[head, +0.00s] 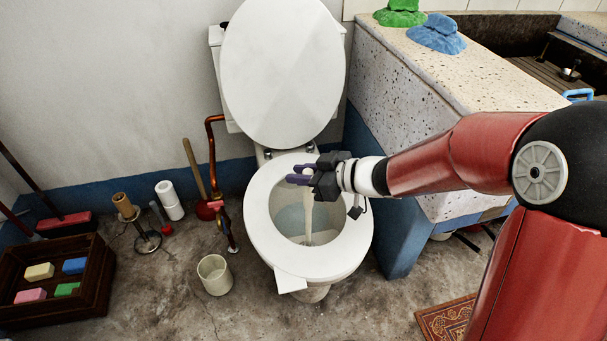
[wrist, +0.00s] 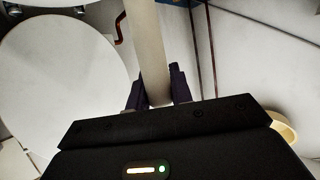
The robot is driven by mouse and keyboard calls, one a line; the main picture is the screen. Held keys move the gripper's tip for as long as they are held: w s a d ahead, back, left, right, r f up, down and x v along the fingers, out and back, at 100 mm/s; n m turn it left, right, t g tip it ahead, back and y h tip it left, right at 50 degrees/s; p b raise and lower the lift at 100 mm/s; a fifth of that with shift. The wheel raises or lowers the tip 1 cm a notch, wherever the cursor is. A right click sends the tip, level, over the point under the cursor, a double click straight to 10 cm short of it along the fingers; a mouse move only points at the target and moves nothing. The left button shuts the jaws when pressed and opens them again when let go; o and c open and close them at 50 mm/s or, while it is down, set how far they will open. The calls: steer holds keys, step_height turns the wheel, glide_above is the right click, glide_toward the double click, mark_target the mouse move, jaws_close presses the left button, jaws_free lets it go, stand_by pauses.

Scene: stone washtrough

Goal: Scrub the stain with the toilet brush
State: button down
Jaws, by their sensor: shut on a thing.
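My gripper (head: 302,173) is over the open toilet bowl and shut on the pale beige handle of the toilet brush (head: 308,205). The handle hangs nearly upright from the fingers down into the bowl. The brush's lower end is small and unclear near the bottom of the bowl. In the wrist view, the handle (wrist: 148,50) runs up between the two dark fingers (wrist: 158,98). The toilet (head: 262,225) is white, with its lid (head: 283,70) raised. I cannot make out a distinct stain in the bowl.
An empty beige pot (head: 215,275) stands left of the toilet. A plunger (head: 195,170), paper rolls (head: 169,200) and a crate (head: 95,295) with coloured blocks are further left. The speckled stone trough (head: 400,90) rises close on the right. A rug (head: 445,318) lies at lower right.

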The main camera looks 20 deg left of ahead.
steer(key=shift+w+a+p, duration=0.2)
steer(key=shift+w+a, duration=0.4)
steer(key=shift+w, duration=0.3)
steer(key=shift+w+a+p, duration=0.15)
steer(key=shift+w+a, duration=0.4)
steer(key=shift+w, duration=0.3)
steer(key=shift+w+d, duration=0.1)
steer(key=shift+w+d+f, duration=0.1)
steer(key=shift+w+d, duration=0.6)
steer(key=shift+w, duration=0.25)
steer(key=shift+s+d, duration=0.1)
steer(key=shift+s+d, duration=0.45)
steer(key=shift+s, duration=0.25)
steer(key=shift+s+d, duration=0.4)
steer(key=shift+s, duration=0.3)
steer(key=shift+s+d, duration=0.45)
steer(key=shift+s, duration=0.25)
steer(key=shift+d, duration=0.15)
